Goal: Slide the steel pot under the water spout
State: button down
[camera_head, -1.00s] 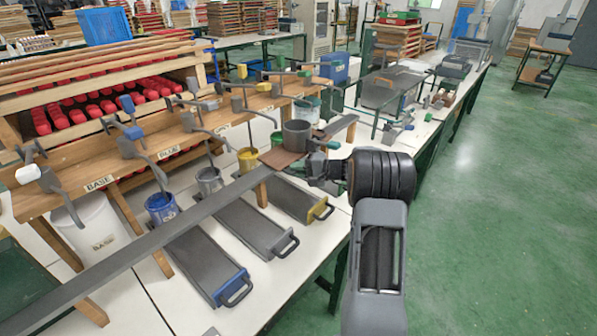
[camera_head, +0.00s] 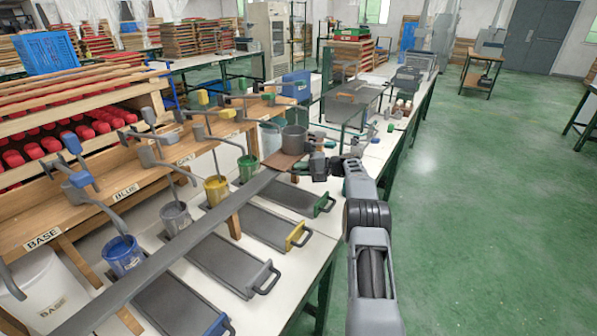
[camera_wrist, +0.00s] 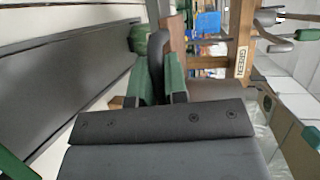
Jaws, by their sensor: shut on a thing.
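The steel pot (camera_head: 294,139) stands upright on a brown board (camera_head: 284,160) on the long grey rail (camera_head: 190,240), in the head view. My gripper (camera_head: 317,164) is at its right side, shut on what looks like its handle. In the wrist view the green fingers of my gripper (camera_wrist: 160,90) close around a dark handle (camera_wrist: 156,45); the brown board (camera_wrist: 178,38) shows beyond. Spouts with coloured levers line the wooden shelf; I cannot tell which is the water spout. A pale bucket (camera_head: 270,140) is just left of the pot.
Blue (camera_head: 123,255), grey (camera_head: 175,217), yellow (camera_head: 215,190) and green (camera_head: 247,167) buckets stand left of the rail. Dark trays with handles, such as the yellow-handled one (camera_head: 262,226), lie right of it. Green floor is open at right.

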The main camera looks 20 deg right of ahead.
jog(key=shift+w+d+f, duration=0.1)
jog(key=shift+w+d, duration=0.2)
jog(key=shift+d, duration=0.15)
jog(key=c, duration=1.1)
grip_release()
jog(key=shift+a, duration=0.1)
jog(key=shift+c, duration=0.2)
jog(key=v, duration=1.4)
